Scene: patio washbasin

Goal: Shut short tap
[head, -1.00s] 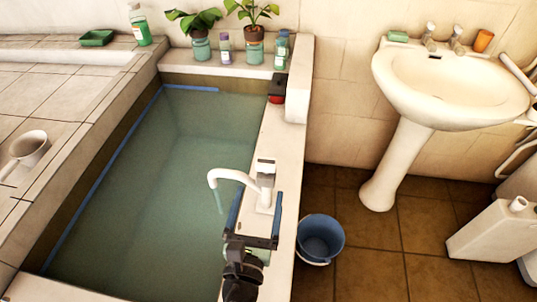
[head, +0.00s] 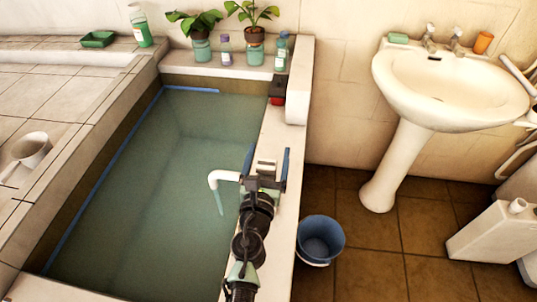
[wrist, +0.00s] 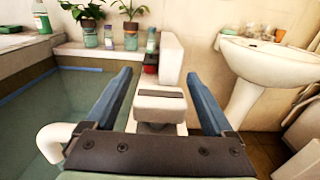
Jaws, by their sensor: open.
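The short white tap stands on the ledge along the right side of the filled basin. In the head view its spout (head: 218,177) curves left over the water, and a thin stream (head: 218,203) seems to fall from it. Its boxy top (head: 266,165) shows between my fingers. My gripper (head: 267,163) is open over the tap, one blue finger on each side. In the wrist view the tap's lever top (wrist: 160,103) sits between the spread fingers of my gripper (wrist: 158,92), with gaps on both sides. My arm hides the tap's base in the head view.
The water-filled basin (head: 150,165) lies left of the ledge. A blue bucket (head: 320,240) stands on the floor to the right. Potted plants and bottles line the back ledge, with a dark and red item (head: 277,90) nearer. A pedestal sink (head: 450,90) stands at right.

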